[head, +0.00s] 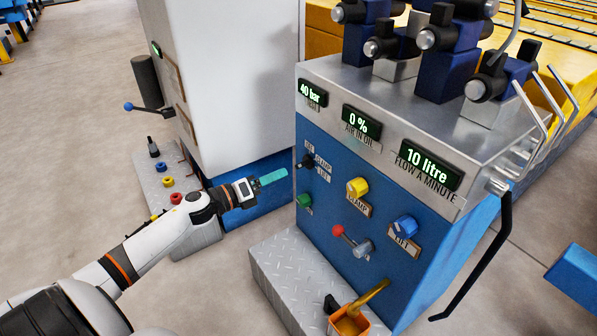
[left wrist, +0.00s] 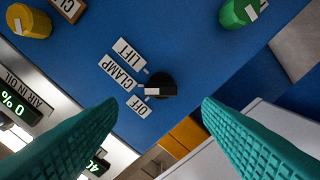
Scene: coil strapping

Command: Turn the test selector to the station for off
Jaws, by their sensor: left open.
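The test selector (head: 307,161) is a small black knob on the blue front panel, at its left edge. In the left wrist view the selector (left wrist: 162,88) shows a bar handle with a white mark, beside plates reading LIFT, CLAMP and OFF (left wrist: 138,105). The mark points left in that view, seemingly toward the middle CLAMP position. My left gripper (head: 285,173) is open, its teal fingers aimed at the panel just short of the selector. In the left wrist view the selector lies between the two fingertips (left wrist: 160,104), apart from both. My right gripper is not in view.
A yellow knob (head: 357,187), blue knob (head: 405,227), green knob (head: 304,200) and red-tipped lever (head: 338,231) share the panel. Displays (head: 361,123) line its top edge. A white cabinet (head: 232,80) stands behind my left gripper. A tread-plate step (head: 285,282) juts out below.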

